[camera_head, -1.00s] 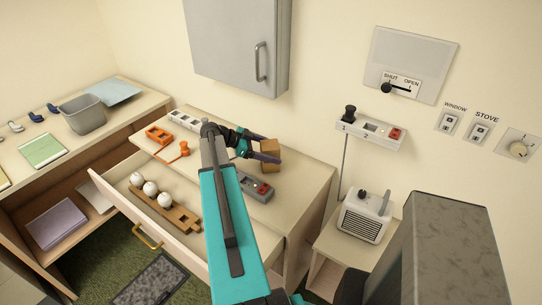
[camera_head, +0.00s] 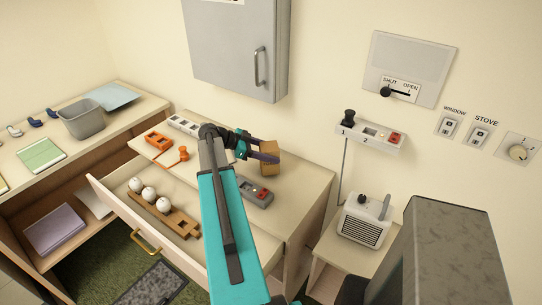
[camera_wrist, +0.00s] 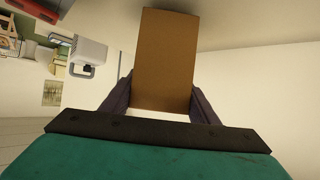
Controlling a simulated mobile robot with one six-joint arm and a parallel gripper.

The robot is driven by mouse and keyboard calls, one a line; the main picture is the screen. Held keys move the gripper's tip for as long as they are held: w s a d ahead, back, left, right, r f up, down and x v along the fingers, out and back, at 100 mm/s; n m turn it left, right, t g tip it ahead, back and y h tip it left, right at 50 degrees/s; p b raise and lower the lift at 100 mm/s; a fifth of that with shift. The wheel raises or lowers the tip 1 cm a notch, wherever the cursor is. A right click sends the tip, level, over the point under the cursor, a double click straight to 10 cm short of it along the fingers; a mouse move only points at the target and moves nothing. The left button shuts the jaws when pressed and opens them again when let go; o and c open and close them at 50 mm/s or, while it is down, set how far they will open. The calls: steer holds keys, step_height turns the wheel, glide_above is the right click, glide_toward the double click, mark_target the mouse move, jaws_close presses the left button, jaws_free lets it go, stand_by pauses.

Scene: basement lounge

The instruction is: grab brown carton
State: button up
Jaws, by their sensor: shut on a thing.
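The brown carton (camera_head: 270,169) is a small box at the back right of the drawer cabinet's top in the head view. My gripper (camera_head: 269,152) reaches it from the left and is shut on it. In the wrist view the carton (camera_wrist: 165,60) stands up between my two dark fingers (camera_wrist: 160,105), with one finger at each side.
A grey box with a red button (camera_head: 256,190) lies just below the carton. Orange items (camera_head: 158,140) lie to the left. The drawer (camera_head: 124,206) is open, with white balls on a wooden rack (camera_head: 178,222). A grey wall cabinet (camera_head: 228,50) hangs above. A white heater (camera_head: 365,220) stands at right.

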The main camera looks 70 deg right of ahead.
steer(key=shift+r+b, duration=1.4)
steer(key=shift+r, duration=2.9)
